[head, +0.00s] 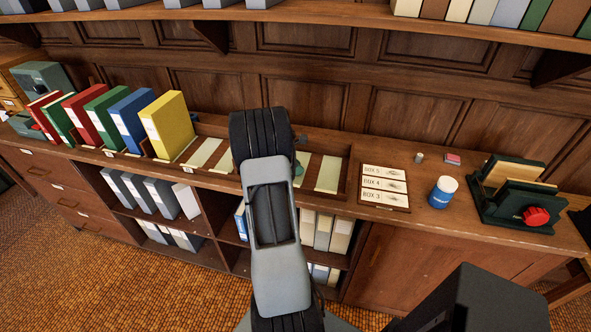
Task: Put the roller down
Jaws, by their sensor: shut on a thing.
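My arm (268,210) rises through the middle of the head view and covers part of the cabinet top behind it. My gripper is hidden behind the arm, so its jaws and anything in them do not show. I cannot make out a roller for certain. A small green piece (301,168) shows just right of the arm, over the slotted rack (346,178); I cannot tell what it is or whether it is held.
Coloured binders (168,124) stand in the rack's left part. Right of it lie a label board (385,186), a blue-and-white jar (442,191), a small metal cylinder (419,158), a pink block (453,159) and a green press with a red knob (535,216). A shelf (345,14) overhangs the back.

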